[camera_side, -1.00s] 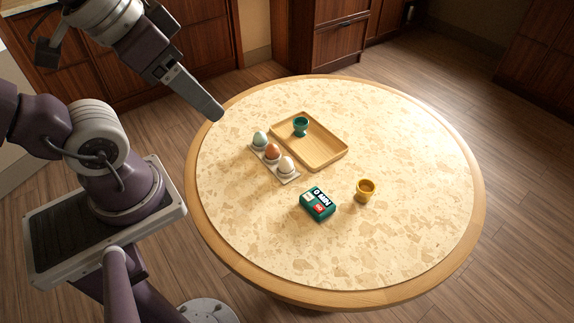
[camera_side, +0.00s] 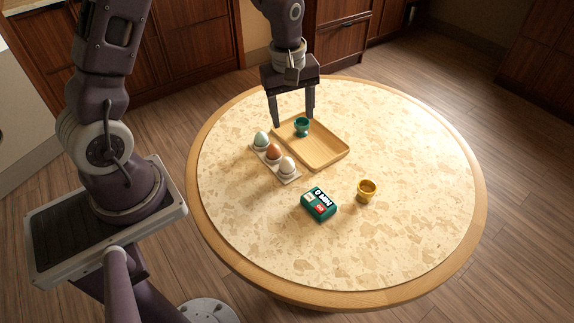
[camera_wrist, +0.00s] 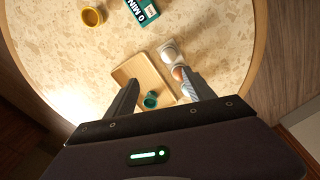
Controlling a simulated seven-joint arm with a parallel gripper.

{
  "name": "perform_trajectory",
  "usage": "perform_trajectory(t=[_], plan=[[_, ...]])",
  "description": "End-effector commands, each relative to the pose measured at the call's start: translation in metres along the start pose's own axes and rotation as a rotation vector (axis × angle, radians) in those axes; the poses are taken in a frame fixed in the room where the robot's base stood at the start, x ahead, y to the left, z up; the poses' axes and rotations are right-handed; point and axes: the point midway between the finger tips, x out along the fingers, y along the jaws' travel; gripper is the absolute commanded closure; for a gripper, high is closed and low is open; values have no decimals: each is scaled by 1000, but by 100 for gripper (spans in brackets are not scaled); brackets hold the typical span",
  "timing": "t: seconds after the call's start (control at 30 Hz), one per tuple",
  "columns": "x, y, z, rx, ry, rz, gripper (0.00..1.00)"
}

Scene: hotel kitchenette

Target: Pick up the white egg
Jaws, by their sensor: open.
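The white egg (camera_side: 287,164) sits upright at the near right end of a small pale holder (camera_side: 290,180), beside a brown egg (camera_side: 273,151) and a pale blue egg (camera_side: 261,138). My gripper (camera_side: 294,121) is open and empty, pointing down above the far left part of the wooden tray, apart from the eggs. It also shows in the wrist view (camera_wrist: 160,88).
The wooden tray (camera_side: 326,157) holds a green egg cup (camera_side: 301,125). The round table's (camera_side: 420,160) right side is clear.

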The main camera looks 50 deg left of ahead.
Motion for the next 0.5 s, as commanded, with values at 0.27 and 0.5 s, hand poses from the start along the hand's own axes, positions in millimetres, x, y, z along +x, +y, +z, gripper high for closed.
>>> perform_trajectory(t=[0.27, 0.5], plan=[[108, -7, -14, -324, -43, -97, 38], [143, -16, -12, -332, -45, -102, 38]])
